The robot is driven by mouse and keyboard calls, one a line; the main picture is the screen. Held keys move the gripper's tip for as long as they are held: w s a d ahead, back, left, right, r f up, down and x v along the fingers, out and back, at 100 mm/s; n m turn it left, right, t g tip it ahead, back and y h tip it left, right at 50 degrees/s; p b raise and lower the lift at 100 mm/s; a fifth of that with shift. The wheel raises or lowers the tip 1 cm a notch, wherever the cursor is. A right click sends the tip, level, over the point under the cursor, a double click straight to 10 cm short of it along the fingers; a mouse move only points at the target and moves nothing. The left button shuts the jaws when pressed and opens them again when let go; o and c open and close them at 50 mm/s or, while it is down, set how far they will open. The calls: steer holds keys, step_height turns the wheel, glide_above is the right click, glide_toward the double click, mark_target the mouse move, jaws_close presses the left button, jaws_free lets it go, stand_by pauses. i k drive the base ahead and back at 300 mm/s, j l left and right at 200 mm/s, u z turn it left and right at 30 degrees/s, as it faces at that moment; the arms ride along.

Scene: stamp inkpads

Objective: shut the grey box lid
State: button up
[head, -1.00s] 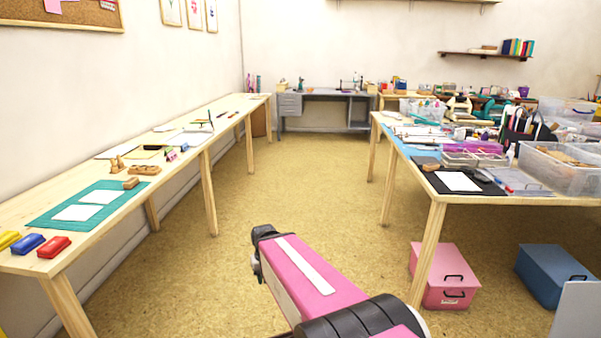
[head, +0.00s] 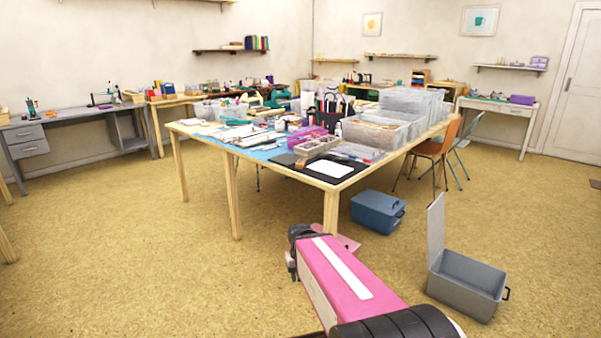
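The grey box (head: 461,296) stands open on the floor at the lower right. Its lid (head: 436,232) stands upright along the box's left side. The inside of the box looks empty, and a dark handle shows on its right end. My pink arm reaches up from the bottom edge, left of the box and apart from it in the picture. Its far end is a dark joint; no gripper fingers show, so I cannot see my gripper.
A blue box (head: 378,212), shut, sits on the floor beyond the grey box. A pink box (head: 349,243) is mostly hidden behind my arm. A crowded wooden table (head: 334,180) stands behind. An orange chair (head: 436,148) is at its right. Floor right of the grey box is clear.

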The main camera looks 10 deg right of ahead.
mark_target(434, 212)
steer(key=i+j+z, duration=0.15)
steer(key=j+z, duration=0.15)
steer(key=z, duration=0.2)
steer(key=i+j+z, duration=0.15)
steer(key=j+z, duration=0.65)
steer(key=z, duration=0.15)
steer(key=j+z, duration=0.9)
steer(key=j, duration=0.4)
steer(key=i+l, duration=0.75)
steer(key=l, duration=0.15)
